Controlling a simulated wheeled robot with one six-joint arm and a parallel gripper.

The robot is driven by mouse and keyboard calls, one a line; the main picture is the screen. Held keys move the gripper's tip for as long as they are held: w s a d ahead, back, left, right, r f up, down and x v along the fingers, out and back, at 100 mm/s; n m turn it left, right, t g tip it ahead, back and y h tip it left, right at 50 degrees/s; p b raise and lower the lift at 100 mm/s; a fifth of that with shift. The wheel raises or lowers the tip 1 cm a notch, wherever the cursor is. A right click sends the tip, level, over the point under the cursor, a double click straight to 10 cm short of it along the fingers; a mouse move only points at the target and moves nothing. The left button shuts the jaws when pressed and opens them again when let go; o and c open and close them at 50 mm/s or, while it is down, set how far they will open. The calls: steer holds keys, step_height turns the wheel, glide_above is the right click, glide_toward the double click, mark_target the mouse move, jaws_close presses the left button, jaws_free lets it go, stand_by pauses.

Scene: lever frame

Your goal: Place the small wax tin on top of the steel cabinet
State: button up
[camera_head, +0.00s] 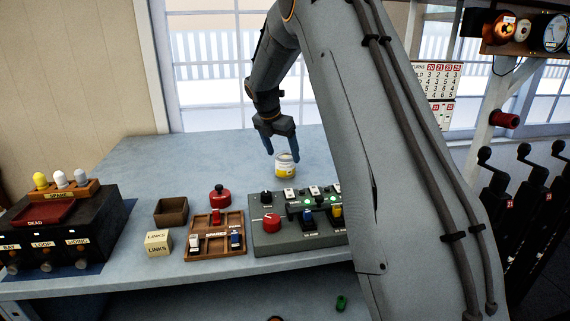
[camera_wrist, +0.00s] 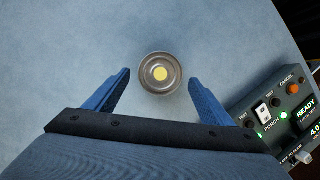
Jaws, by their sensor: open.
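A small tin (camera_head: 286,168) with a yellow and white label stands upright on the blue-grey bench top. In the wrist view the tin (camera_wrist: 159,85) shows from above as a round metal lid with a yellow centre. My gripper (camera_head: 280,148) is open and empty, pointing down close above the tin. In the wrist view the blue fingers of my gripper (camera_wrist: 160,78) lie on either side of the tin, with gaps on both sides. I cannot make out a steel cabinet in either view.
A grey control panel (camera_head: 262,243) stands close in front of the tin. Nearby are a compartmented wooden tray (camera_head: 229,246), a brown box (camera_head: 171,212), a red-topped object (camera_head: 220,196) and a links box (camera_head: 158,243). A black unit (camera_head: 92,220) stands left. The bench's back left is clear.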

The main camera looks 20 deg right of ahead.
steer(key=b+v, duration=0.1)
steer(key=v, duration=0.5)
steer(key=shift+r, duration=0.2)
